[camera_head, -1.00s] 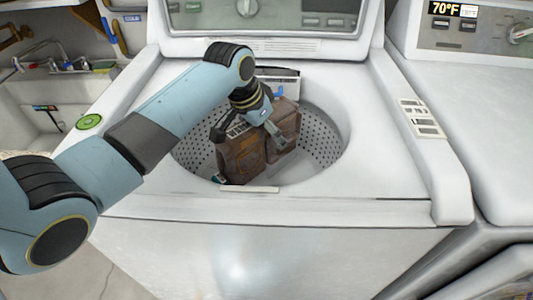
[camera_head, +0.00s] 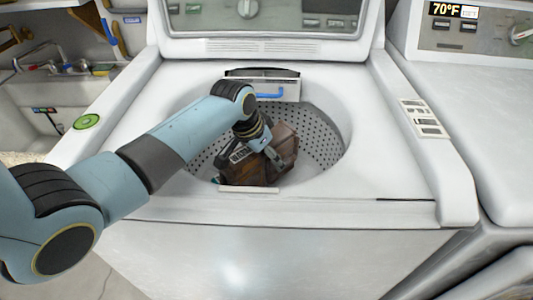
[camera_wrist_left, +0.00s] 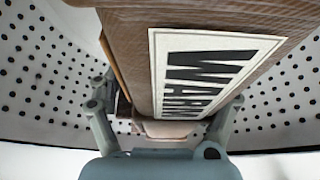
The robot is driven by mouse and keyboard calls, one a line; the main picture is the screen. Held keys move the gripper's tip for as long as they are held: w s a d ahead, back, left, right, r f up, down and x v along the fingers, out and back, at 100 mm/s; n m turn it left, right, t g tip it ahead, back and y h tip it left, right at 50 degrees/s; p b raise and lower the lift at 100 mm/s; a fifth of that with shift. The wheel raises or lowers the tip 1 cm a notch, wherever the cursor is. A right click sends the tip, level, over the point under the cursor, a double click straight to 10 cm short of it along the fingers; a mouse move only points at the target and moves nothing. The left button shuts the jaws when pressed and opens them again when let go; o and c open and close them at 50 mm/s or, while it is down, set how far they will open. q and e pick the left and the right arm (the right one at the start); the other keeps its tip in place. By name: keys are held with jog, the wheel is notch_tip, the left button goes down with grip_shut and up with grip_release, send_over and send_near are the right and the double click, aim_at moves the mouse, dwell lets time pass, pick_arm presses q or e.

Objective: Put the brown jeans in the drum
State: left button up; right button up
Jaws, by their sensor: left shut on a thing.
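The brown jeans (camera_head: 286,141) are a folded brown block with a pale label, low inside the white perforated drum (camera_head: 325,140) in the head view. My left gripper (camera_head: 270,158) reaches down into the drum and is shut on the jeans. In the left wrist view the jeans (camera_wrist_left: 130,32) fill the upper middle, with a "WARN" label in black and white, between the fingers of my left gripper (camera_wrist_left: 160,125). The drum wall (camera_wrist_left: 40,75) shows behind. My arm hides part of the jeans, and I cannot tell if they touch the drum floor. My right gripper is not in view.
The washer's white top (camera_head: 390,170) surrounds the drum opening. A white dispenser with a blue handle (camera_head: 270,95) sits at the opening's back edge. A second white machine (camera_head: 470,110) stands at the right, and a sink (camera_head: 60,100) at the left.

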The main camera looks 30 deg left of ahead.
pick_arm(q)
jog(key=shift+f, duration=0.3)
jog(key=o, duration=1.6)
jog(key=shift+r, duration=0.2)
jog(key=p+v, duration=0.2)
jog(key=v, duration=1)
jog(key=shift+r, duration=0.1)
jog(key=shift+s+r, duration=0.1)
jog(key=shift+r, duration=0.15)
jog(key=shift+p, duration=0.3)
